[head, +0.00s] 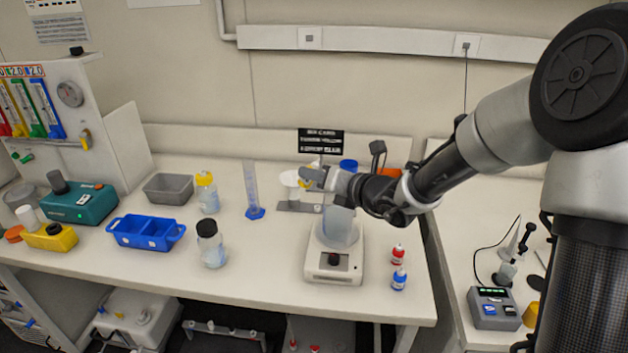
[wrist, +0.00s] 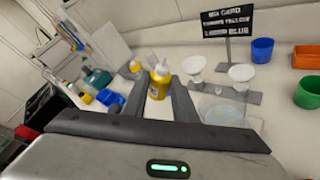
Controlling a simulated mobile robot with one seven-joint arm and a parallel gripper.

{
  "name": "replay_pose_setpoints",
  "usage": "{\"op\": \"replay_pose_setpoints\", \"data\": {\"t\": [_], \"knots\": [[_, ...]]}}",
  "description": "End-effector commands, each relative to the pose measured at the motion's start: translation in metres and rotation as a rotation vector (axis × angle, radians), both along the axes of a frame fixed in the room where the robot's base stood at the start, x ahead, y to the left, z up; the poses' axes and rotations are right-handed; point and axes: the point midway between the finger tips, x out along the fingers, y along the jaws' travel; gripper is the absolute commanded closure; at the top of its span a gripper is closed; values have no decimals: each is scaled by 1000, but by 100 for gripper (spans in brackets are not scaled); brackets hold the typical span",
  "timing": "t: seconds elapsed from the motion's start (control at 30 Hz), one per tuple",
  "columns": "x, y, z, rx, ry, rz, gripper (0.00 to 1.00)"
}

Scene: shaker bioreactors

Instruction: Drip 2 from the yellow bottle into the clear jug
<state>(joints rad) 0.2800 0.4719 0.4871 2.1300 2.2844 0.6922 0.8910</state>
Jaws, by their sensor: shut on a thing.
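My gripper (wrist: 160,90) is shut on a small yellow bottle (wrist: 157,84), which stands between the two dark fingers with its nozzle away from my palm. In the head view my gripper (head: 312,180) is above the bench, just over and left of the clear jug; only a bit of yellow shows there, so the bottle is mostly hidden. The clear jug (head: 341,232) sits on a white stirrer plate (head: 335,268). Its rim (wrist: 225,115) shows right of the fingers in the wrist view. I cannot tell how far the bottle is tilted.
Red (head: 398,254) and blue (head: 399,279) dropper bottles stand right of the stirrer. A black sign (head: 321,141) and white funnels (wrist: 242,73) are behind. A measuring cylinder (head: 253,190), dark-capped bottle (head: 211,245) and blue tray (head: 146,231) stand left.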

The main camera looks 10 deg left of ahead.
Motion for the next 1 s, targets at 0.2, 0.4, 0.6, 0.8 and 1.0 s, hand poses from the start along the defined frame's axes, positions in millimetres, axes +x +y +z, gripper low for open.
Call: {"op": "replay_pose_setpoints", "data": {"t": [0.2,0.4,0.6,0.8,1.0], "knots": [[1,-2,-4,-75,-46,1,93],[3,-4,-5,-142,-84,1,93],[3,-5,-4,-180,-106,0,93],[5,-7,-6,-235,-140,0,93],[6,-9,-7,-299,-175,1,93]]}}
